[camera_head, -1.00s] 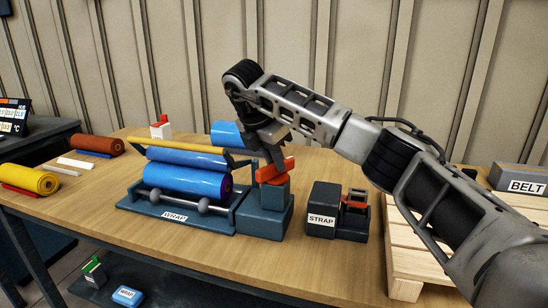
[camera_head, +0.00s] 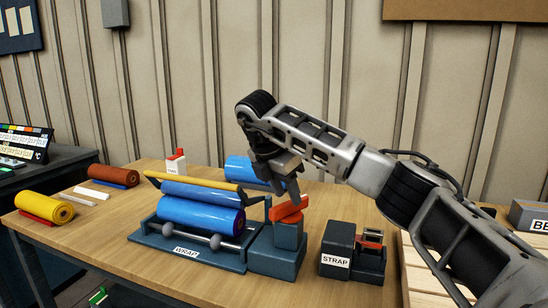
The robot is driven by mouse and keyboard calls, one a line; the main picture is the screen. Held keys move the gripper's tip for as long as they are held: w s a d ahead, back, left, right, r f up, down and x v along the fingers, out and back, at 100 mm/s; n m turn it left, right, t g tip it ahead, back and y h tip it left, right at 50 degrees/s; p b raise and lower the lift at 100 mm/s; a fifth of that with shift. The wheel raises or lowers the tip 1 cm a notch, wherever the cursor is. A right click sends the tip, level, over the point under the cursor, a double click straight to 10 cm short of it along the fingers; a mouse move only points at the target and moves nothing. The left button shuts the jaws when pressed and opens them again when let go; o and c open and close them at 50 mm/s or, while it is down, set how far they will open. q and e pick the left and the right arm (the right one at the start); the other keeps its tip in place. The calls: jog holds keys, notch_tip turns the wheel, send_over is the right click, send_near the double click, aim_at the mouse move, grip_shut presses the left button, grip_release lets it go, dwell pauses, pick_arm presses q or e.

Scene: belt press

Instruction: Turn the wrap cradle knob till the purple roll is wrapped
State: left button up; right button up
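The wrap cradle (camera_head: 160,236) stands on the table with a "WRAP" label on its front. A roll (camera_head: 195,214) lies in it, its outside blue and its near right end dark purple. A second blue roll (camera_head: 200,190) sits just above and behind it. The orange-red knob (camera_head: 290,210) tops a dark block at the cradle's right end and sits tilted. My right gripper (camera_head: 289,192) points down at the knob, its fingertips at or just above it. Whether the fingers touch or grip it I cannot tell. My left gripper is out of view.
A "STRAP" device (camera_head: 338,242) stands right of the knob block. A pale wooden pallet (camera_head: 414,275) is at the right. Yellow (camera_head: 42,206) and brown (camera_head: 112,175) rolls lie at the left. Another blue roll (camera_head: 240,168) lies behind the cradle.

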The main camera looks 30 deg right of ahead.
jog(key=p+v, duration=0.2)
jog(key=v, duration=1.2)
jog(key=shift+p, duration=0.4)
jog(key=shift+f, duration=0.1)
